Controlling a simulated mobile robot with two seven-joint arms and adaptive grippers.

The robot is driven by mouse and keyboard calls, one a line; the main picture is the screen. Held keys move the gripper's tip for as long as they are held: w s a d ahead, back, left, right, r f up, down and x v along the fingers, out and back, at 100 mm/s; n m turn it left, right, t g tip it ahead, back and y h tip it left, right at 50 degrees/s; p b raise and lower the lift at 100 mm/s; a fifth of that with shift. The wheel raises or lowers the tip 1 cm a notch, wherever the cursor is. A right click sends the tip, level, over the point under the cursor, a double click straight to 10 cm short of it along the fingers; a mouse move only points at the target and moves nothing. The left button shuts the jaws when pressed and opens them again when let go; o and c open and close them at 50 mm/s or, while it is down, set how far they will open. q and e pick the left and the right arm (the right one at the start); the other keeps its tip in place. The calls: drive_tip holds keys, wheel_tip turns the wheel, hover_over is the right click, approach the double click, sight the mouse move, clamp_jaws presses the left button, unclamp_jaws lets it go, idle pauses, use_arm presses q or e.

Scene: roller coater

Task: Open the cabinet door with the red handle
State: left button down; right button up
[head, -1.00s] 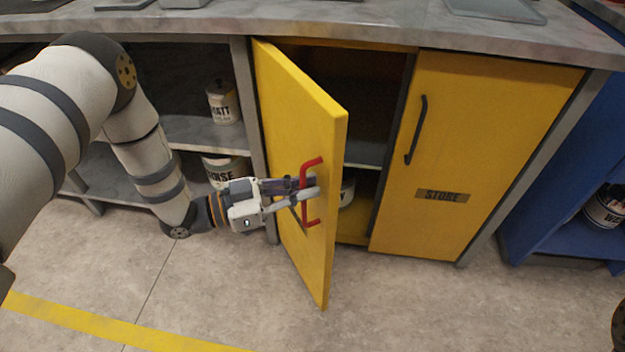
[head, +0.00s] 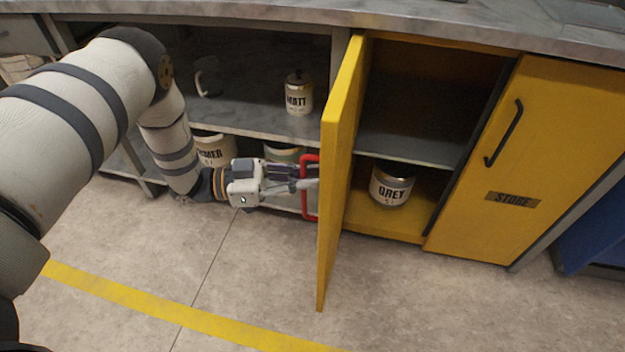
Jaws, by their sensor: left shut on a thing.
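The yellow cabinet door (head: 337,190) stands swung out wide, hinged at its left side and seen nearly edge-on. Its red handle (head: 306,203) is on the door's outer face, which is turned to the left. My left gripper (head: 303,184) reaches in from the left and is shut on the red handle. Its fingertips are partly hidden against the handle and door. The cabinet's inside shows a grey shelf (head: 410,145) and a can marked GREY (head: 391,184) on the yellow floor. My right gripper is not in view.
A closed yellow door with a black handle (head: 505,133) and a STORE label is at the right. Open shelves at the left hold a MATT can (head: 299,95), a mug (head: 207,78) and other cans. The floor (head: 250,280) in front is clear.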

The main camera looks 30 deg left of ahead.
use_arm(q)
drive_tip(key=shift+s+a+f, duration=0.15)
drive_tip(key=shift+a, duration=0.45)
drive_tip(key=c, duration=1.7)
unclamp_jaws()
drive_tip(key=v, duration=1.2)
